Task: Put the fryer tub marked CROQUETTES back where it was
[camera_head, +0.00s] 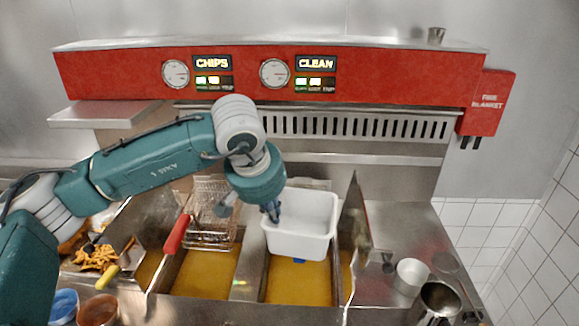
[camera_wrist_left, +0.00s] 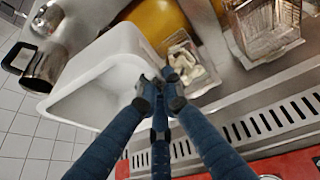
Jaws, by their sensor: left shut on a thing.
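A white tub (camera_head: 300,224) hangs over the right-hand fryer vat, with no marking readable on its visible sides. My left gripper (camera_head: 272,212) is shut on the tub's left rim. In the left wrist view the gripper's fingers (camera_wrist_left: 160,95) close on the rim of the tub (camera_wrist_left: 85,85), whose visible inside looks empty. The right vat (camera_head: 298,285) holds yellow oil below the tub. A small blue patch shows just under the tub's bottom edge. My right gripper is not in view.
A wire basket with a red handle (camera_head: 177,234) hangs at the left vat (camera_head: 205,272). An upright metal plate (camera_head: 354,225) stands close right of the tub. Pale pieces (camera_wrist_left: 187,65) lie in a container in the wrist view.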

